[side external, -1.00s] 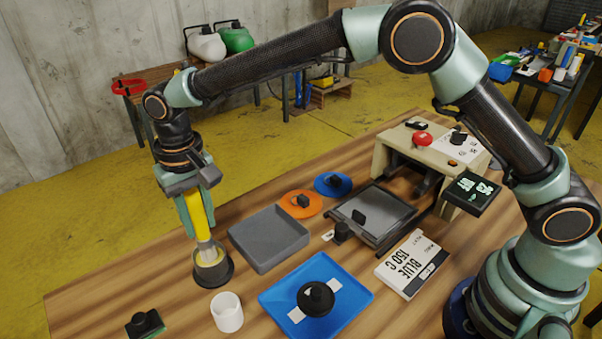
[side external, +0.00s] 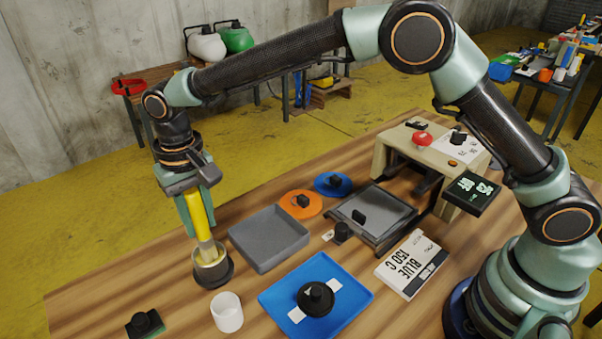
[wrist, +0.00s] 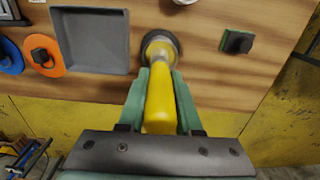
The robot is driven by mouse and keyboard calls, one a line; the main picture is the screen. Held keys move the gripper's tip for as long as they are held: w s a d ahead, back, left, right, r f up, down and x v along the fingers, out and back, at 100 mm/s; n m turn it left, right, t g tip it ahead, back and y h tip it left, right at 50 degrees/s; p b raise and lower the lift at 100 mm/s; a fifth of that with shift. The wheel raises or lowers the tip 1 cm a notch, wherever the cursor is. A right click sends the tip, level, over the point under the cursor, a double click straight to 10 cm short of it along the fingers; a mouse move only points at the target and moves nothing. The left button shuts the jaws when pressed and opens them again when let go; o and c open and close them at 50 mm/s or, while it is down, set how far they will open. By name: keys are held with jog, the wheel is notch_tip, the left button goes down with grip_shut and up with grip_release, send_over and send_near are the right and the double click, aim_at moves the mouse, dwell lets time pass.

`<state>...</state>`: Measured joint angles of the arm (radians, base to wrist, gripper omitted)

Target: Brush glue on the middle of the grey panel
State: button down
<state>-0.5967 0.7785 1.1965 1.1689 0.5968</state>
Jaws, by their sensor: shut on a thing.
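My gripper (side external: 199,212) is shut on a brush with a yellow handle (side external: 201,216), which points down at a slight tilt. The brush's lower end is inside a dark round pot (side external: 214,275); its tip is hidden by the rim. In the wrist view the yellow handle (wrist: 158,105) lies between the green fingers of the gripper (wrist: 160,75), and the pot (wrist: 176,45) is beyond them. A flat grey panel with a black knob (side external: 380,208) lies on the press's slide. A grey shallow tray (side external: 268,240) stands just right of the pot.
A white cup (side external: 227,312) stands near the pot. Orange (side external: 312,207) and blue (side external: 342,188) discs lie behind the tray.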

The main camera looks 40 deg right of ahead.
aim_at(191, 190)
jog(key=shift+r, duration=3.4)
